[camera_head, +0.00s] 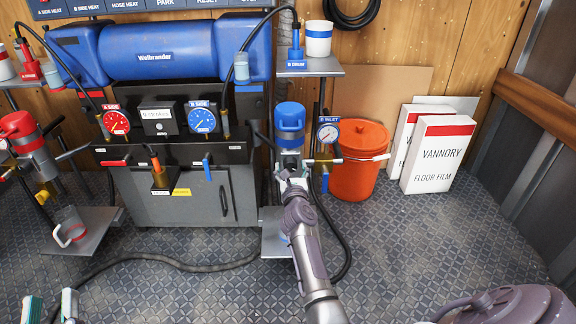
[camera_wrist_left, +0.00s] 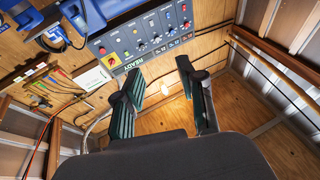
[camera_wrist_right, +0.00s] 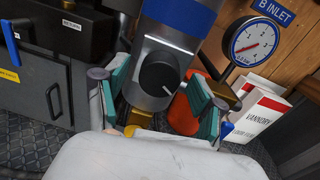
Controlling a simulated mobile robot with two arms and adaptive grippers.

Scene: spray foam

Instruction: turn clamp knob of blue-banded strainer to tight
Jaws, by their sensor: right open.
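The blue-banded strainer (camera_head: 290,138) stands upright at the centre back, with a blue cap and a grey body. In the right wrist view its blue band (camera_wrist_right: 180,14) is at the top. Below the band is the round black clamp knob (camera_wrist_right: 158,74), with a short pale mark near its lower right edge. My right gripper (camera_wrist_right: 160,88) is open, with one teal finger on each side of the knob; I cannot tell whether they touch it. In the head view my right gripper (camera_head: 290,178) hides the knob. My left gripper (camera_head: 50,304) is open and empty at the bottom left.
The B inlet gauge (camera_head: 328,133) is just right of the strainer. An orange bucket (camera_head: 360,165) and white boxes (camera_head: 438,154) stand further right. The grey machine (camera_head: 185,190) is on the left. A red strainer (camera_head: 22,133) stands far left. A black hose crosses the floor.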

